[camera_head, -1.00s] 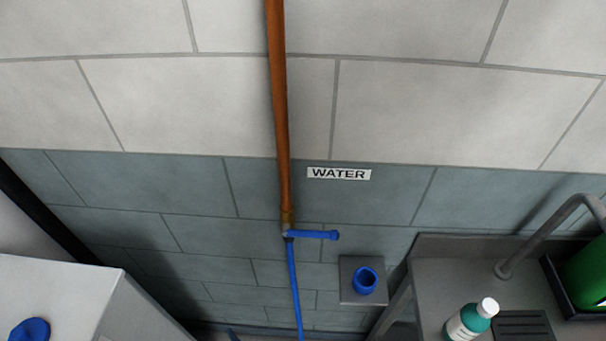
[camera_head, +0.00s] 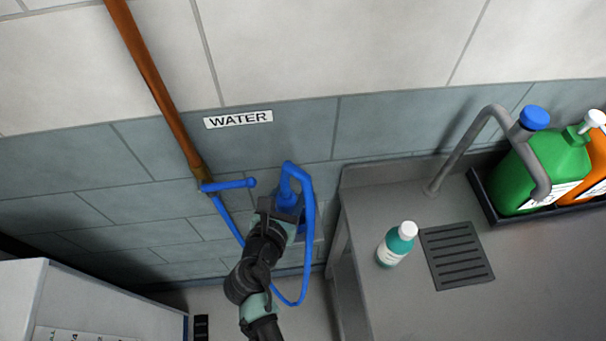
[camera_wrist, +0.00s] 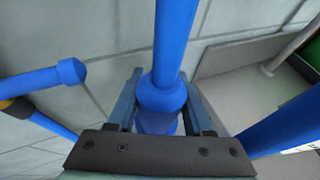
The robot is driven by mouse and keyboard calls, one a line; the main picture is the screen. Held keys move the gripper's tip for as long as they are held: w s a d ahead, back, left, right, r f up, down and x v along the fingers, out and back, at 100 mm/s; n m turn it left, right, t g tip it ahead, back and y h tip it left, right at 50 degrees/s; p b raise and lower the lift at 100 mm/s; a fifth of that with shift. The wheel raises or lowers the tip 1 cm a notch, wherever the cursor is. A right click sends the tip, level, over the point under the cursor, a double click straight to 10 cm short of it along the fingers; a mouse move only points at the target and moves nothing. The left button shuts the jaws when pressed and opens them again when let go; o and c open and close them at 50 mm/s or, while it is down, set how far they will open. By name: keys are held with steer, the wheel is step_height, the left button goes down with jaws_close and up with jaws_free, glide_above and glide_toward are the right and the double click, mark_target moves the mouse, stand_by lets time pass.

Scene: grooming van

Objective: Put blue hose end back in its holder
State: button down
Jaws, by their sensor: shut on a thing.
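The blue hose (camera_head: 310,215) runs from the tap, loops low and rises into an arch. Its blue end (camera_wrist: 161,96) points down between my fingers. My gripper (camera_head: 286,203) is shut on the blue hose end, in front of the wall at the holder's spot. The holder is a blue cup on a grey wall plate; my gripper and the hose largely cover it. I cannot tell whether the hose end sits inside the cup or just above it.
A copper pipe (camera_head: 155,85) with a blue tap lever (camera_head: 230,185) is left of my gripper, under the WATER sign (camera_head: 238,119). A grey sink counter (camera_head: 375,300) stands close on the right, with a teal bottle (camera_head: 397,246). A white cabinet (camera_head: 110,300) is at lower left.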

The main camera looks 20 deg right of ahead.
steer(key=shift+m+g+h, duration=0.3)
steer(key=shift+m+h, duration=0.4)
steer(key=d+f+b, duration=0.1)
steer(key=b, duration=0.1)
steer(key=w+d+f+b, duration=0.1)
steer(key=d+f+b, duration=0.1)
steer(key=b, duration=0.1)
steer(key=shift+w+b, duration=0.35)
steer(key=shift+p, duration=0.3)
steer(key=shift+f, duration=0.2)
steer(key=shift+f, duration=0.2)
stand_by(0.6)
steer(key=shift+f, duration=0.55)
steer(key=shift+f, duration=0.15)
steer(key=shift+f+b, duration=0.35)
steer(key=shift+b, duration=0.05)
